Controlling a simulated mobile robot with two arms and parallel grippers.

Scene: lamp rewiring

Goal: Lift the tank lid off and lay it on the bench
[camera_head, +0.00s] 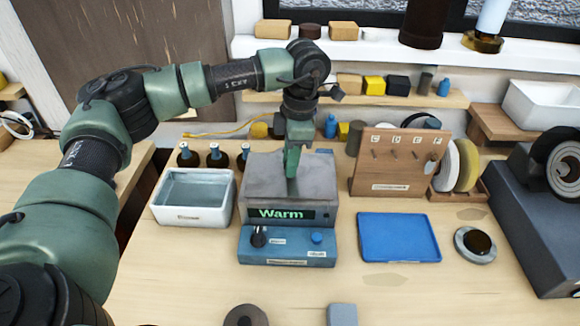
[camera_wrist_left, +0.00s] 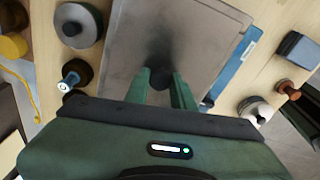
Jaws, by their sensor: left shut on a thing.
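The grey tank lid (camera_head: 262,175) lies flat over the blue-grey tank (camera_head: 326,214), whose front display reads "Warm". I cannot see a clear gap between lid and tank. My left gripper (camera_head: 292,170) points down over the middle of the lid, shut on its small dark knob. The left wrist view shows the lid (camera_wrist_left: 205,35) filling the middle, with the knob (camera_wrist_left: 160,78) between the fingertips of the left gripper (camera_wrist_left: 162,80). The fingers partly hide the knob. The inside of the tank is hidden. My right gripper is not in view.
The wooden bench (camera_head: 190,275) is clear at front left. A white water basin (camera_head: 193,220) stands left of the tank, small bottles (camera_head: 214,156) behind it. A blue control box (camera_head: 287,250) sits in front. A blue tray (camera_head: 398,237) and a lettered wooden rack (camera_head: 385,180) are to the right.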

